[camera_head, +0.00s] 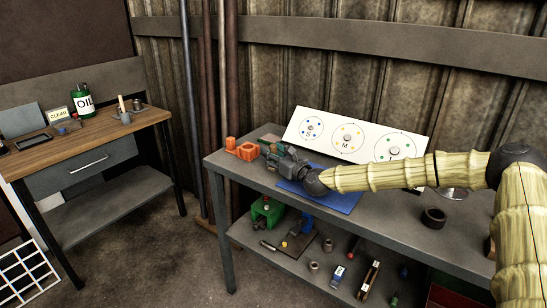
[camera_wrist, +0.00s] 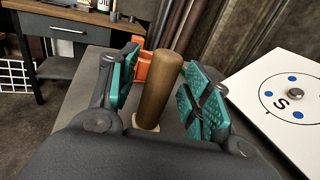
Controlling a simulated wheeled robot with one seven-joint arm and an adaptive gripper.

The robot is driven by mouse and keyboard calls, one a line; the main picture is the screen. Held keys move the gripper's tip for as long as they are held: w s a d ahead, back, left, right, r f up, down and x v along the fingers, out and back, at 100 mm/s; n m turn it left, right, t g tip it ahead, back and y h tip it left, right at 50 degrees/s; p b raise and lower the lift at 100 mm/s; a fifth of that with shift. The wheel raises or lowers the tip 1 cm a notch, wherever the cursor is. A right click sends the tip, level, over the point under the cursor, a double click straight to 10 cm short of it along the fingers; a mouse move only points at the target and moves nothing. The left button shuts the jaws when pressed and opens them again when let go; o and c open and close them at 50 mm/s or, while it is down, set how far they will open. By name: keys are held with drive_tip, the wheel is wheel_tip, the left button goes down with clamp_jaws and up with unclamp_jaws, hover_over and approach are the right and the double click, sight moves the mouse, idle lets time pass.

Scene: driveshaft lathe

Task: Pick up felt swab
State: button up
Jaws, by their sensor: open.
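The felt swab (camera_wrist: 157,88) appears to be the brown, rounded, upright cylinder with a pale lower end in the wrist view. My gripper (camera_wrist: 163,84) is open, with teal pads on both sides of the brown cylinder. Gaps show between the cylinder and the pads, the wider one on the right. In the head view my gripper (camera_head: 274,152) is low over the left part of the grey workbench (camera_head: 228,168). The swab cannot be made out there, as the gripper covers that area.
An orange block (camera_head: 241,149) stands just left of my gripper. A white board (camera_head: 330,118) with circles leans at the back. A blue mat (camera_head: 343,201) lies under my arm, and a dark ring (camera_head: 433,217) is to the right. A wooden table (camera_head: 88,133) with an oil can (camera_head: 83,102) stands left.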

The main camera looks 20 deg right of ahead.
drive_tip(key=shift+w, duration=0.1)
clamp_jaws()
drive_tip(key=shift+r, duration=0.15)
